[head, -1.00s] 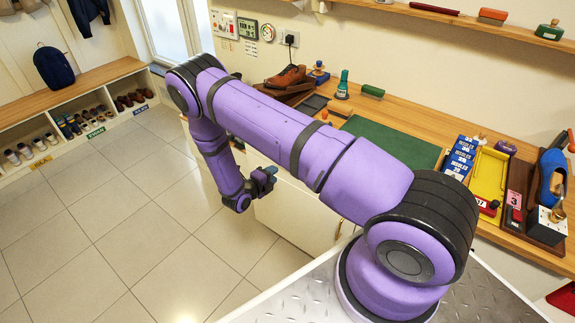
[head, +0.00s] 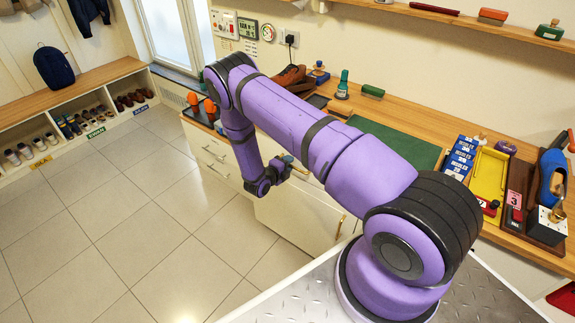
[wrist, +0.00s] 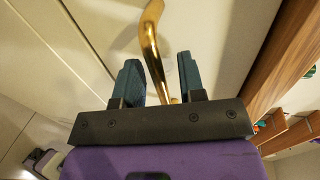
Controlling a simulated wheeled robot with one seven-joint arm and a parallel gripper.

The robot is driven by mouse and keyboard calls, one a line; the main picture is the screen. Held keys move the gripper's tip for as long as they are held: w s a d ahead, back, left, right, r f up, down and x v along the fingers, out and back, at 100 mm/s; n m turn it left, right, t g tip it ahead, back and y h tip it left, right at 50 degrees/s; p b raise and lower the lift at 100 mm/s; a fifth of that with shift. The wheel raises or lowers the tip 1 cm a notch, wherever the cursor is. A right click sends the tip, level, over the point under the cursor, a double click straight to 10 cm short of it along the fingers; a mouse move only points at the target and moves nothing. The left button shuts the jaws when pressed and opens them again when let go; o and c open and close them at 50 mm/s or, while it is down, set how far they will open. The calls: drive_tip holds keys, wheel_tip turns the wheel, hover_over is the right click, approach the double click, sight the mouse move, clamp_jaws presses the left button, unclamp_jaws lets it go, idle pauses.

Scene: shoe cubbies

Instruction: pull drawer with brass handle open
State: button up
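A curved brass handle (wrist: 152,45) stands on a pale cabinet front in the wrist view. My gripper (wrist: 160,75) is open, with its two dark teal fingers on either side of the handle's near end. A gap shows between the handle and each finger. In the head view my gripper (head: 284,166) is at the white cabinet front under the workbench. The handle between my fingers is hard to make out there. The white drawers (head: 214,152) at the cabinet's left end look closed. My arm hides part of the cabinet front.
The wooden workbench (head: 400,125) above carries a green mat (head: 395,142), a brown shoe (head: 290,75), blue boxes (head: 461,157) and a yellow tray (head: 488,175). A wooden edge (wrist: 275,45) runs close on the right in the wrist view. The tiled floor (head: 120,215) is clear.

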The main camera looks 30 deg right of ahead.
clamp_jaws()
drive_tip(key=f+v, duration=0.3)
drive_tip(key=v, duration=1.1)
drive_tip(key=a+f+v, duration=0.1)
drive_tip(key=f+v, duration=0.2)
drive_tip(key=v, duration=1.1)
drive_tip(key=shift+s+a, duration=0.3)
drive_tip(key=shift+a, duration=0.15)
unclamp_jaws()
drive_tip(key=v, duration=1)
drive_tip(key=shift+a, duration=0.4)
drive_tip(key=shift+s+r, duration=0.1)
